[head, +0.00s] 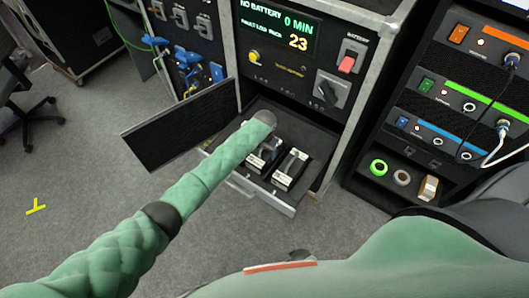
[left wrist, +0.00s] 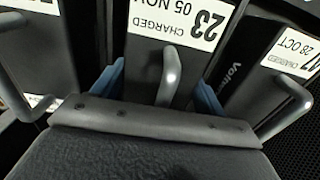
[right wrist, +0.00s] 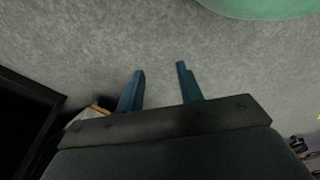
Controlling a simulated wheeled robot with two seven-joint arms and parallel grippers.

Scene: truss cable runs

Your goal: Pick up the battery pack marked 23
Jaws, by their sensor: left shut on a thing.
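The battery pack marked 23 (left wrist: 150,48) is dark with a white label reading 23, CHARGED, 05 NOV, upside down in the left wrist view. Its grey handle (left wrist: 168,78) stands between the fingers of my left gripper (left wrist: 162,92), which is shut on this pack. In the head view my left forearm reaches over the open drawer (head: 282,207) and covers part of the packs. My right gripper (right wrist: 160,90) is open and empty above the grey floor.
Another pack (left wrist: 262,65), labelled 28 OCT, stands close on one side of pack 23, and a third (left wrist: 28,50) on the other. The cabinet display (head: 275,25) reads NO BATTERY and 23. An open dark panel (head: 175,128) sticks out left of the drawer.

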